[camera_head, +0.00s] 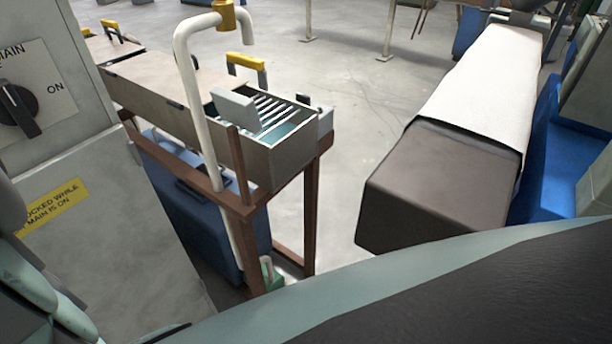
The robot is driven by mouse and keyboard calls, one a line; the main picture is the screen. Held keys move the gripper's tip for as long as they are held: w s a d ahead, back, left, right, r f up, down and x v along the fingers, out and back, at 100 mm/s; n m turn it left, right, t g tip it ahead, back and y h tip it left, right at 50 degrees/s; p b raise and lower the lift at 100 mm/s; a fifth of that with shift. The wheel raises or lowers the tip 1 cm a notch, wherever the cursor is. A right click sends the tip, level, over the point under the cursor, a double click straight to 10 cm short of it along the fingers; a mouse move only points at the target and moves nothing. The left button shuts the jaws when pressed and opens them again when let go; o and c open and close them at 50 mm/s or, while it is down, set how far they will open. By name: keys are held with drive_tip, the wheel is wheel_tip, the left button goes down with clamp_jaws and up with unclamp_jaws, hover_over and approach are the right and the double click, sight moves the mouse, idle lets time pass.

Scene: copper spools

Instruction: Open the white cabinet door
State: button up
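A pale grey-white cabinet (110,235) fills the left side of the view, cut off by the left edge. Its upper part carries a black rotary switch (18,108), with the words MAIN and ON beside it. A yellow label (52,207) on the lower face reads in part "OCKED WHILE MAIN IS ON". No door handle shows clearly, and I cannot tell whether a door edge is open. Pale green rounded parts of my own arm cover the lower left corner. My gripper's fingers are not in view.
A long bench with a brown frame (311,215) and a slatted metal box (275,160) stands right of the cabinet. A curved white pipe (190,90) rises at its near end. A white-covered dark block (440,190) stands further right. Bare floor (345,110) lies between them.

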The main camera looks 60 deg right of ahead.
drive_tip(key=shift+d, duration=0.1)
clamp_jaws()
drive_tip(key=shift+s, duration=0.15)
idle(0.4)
